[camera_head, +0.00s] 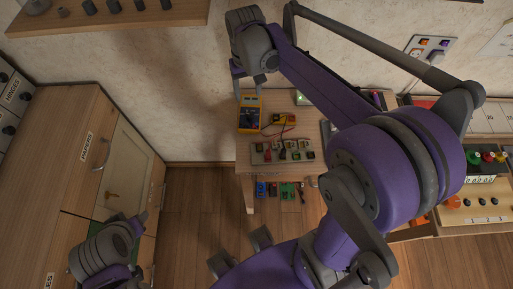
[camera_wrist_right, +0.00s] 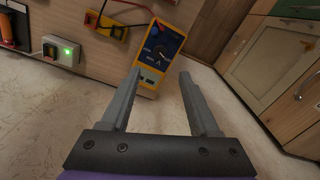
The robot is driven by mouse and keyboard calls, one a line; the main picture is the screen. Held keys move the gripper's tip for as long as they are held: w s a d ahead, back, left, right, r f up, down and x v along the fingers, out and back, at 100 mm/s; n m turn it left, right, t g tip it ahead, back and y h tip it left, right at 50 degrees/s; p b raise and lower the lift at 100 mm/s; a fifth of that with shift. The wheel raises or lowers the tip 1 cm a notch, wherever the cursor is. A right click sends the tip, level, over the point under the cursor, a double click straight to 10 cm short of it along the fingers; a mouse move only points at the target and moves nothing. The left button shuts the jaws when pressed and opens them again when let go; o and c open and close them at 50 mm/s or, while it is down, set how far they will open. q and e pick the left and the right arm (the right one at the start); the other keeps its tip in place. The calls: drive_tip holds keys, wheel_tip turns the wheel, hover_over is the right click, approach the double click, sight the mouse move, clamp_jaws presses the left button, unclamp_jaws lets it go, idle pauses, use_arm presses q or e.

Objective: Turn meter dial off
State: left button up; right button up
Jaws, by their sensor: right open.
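The meter (camera_head: 249,114) is yellow with a dark face and lies near the left end of the workbench. In the right wrist view the meter (camera_wrist_right: 147,74) shows beyond my fingertips, with its round dial (camera_wrist_right: 160,51) and pale pointer marks on the dark face. The dial's exact setting is too small to read. My right gripper (camera_head: 248,88) is just behind the meter in the head view. In its wrist view the right gripper (camera_wrist_right: 159,76) is open and empty, its fingers apart from the dial. My left gripper (camera_head: 138,225) is at lower left, its jaws unclear.
The workbench (camera_head: 244,156) also holds a yellow-and-red part with wires (camera_head: 283,119) and a board of terminals (camera_head: 282,151). A wooden cabinet (camera_head: 60,150) stands at left. A switch box with a green light (camera_wrist_right: 61,52) shows in the right wrist view.

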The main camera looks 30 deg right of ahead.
drive_tip(key=s+a+f+n+t, duration=0.1)
drive_tip(key=s+a+f+t, duration=0.1)
drive_tip(key=s, duration=0.6)
drive_tip(key=s+a+f+n+t, duration=0.1)
drive_tip(key=s+a+f+t, duration=0.1)
drive_tip(key=s+a, duration=0.3)
drive_tip(key=shift+s+n+t, duration=0.3)
drive_tip(key=shift+s+t, duration=0.4)
drive_tip(key=shift+s, duration=0.8)
drive_tip(key=shift+c, duration=0.4)
